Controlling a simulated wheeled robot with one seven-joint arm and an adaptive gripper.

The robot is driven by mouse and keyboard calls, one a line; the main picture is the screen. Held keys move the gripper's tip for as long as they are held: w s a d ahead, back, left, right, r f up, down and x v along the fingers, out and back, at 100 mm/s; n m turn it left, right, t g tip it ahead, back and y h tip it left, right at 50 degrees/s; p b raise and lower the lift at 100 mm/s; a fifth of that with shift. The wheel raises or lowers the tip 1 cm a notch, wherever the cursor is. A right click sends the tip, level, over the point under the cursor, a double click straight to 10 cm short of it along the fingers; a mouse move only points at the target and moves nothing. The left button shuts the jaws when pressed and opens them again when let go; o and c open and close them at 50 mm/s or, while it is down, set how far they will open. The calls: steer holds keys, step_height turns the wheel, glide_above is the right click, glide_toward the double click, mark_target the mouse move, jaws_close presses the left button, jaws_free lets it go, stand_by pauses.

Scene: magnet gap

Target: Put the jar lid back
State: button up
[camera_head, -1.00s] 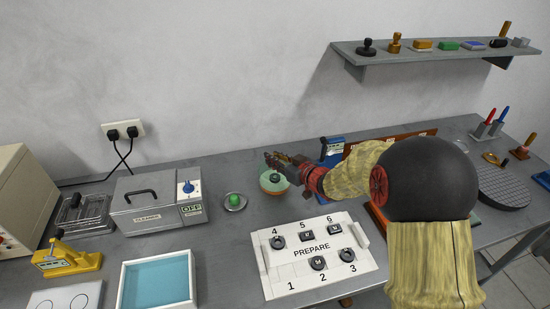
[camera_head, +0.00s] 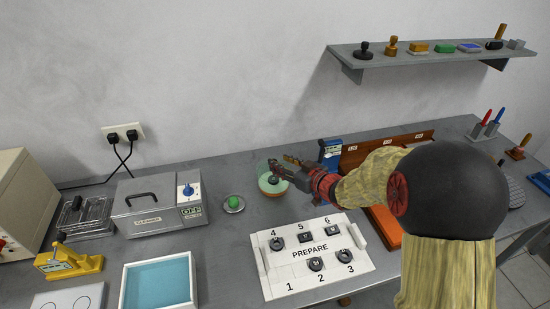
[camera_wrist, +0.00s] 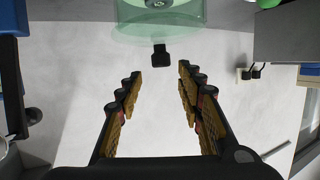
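The pale green glass jar (camera_head: 263,187) stands on the bench, with something orange-brown low in it. A translucent lid with a dark knob (camera_head: 273,180) appears to rest on top; I cannot tell whether it is fully seated. The wrist view is upside down: the jar (camera_wrist: 135,14) is at the top, with the lid's pale disc (camera_wrist: 145,34) and black knob (camera_wrist: 161,56) below it. My gripper (camera_head: 288,168) is to the right of the jar. In the wrist view my gripper (camera_wrist: 158,73) is open and empty, its fingers apart, with the knob just beyond the tips.
A green item on a small metal dish (camera_head: 233,204) is left of the jar, beside the cleaner box (camera_head: 157,200). A blue object (camera_head: 331,152) stands behind my gripper. The white PREPARE tray (camera_head: 285,277) lies in front. A wall shelf (camera_head: 430,52) is above right.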

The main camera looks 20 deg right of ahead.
steer(key=s+d+r+m+g+h+p, duration=0.1)
steer(key=s+d+r+m+h, duration=0.1)
steer(key=s+d+r+h, duration=0.35)
steer(key=s+d+r+m+g+h+p, duration=0.1)
steer(key=s+d+r+m+h, duration=0.15)
steer(key=s+r, duration=0.6)
steer(key=s+a+g+y, duration=0.1)
steer(key=s+a+g, duration=0.2)
steer(key=s, duration=0.8)
steer(key=s+a+f+g+y, duration=0.1)
steer(key=s+a+g, duration=0.1)
steer(key=s+a, duration=0.5)
steer(key=s, duration=0.4)
steer(key=shift+s+g, duration=0.25)
steer(key=shift+g, duration=0.15)
steer(key=shift+d, duration=0.1)
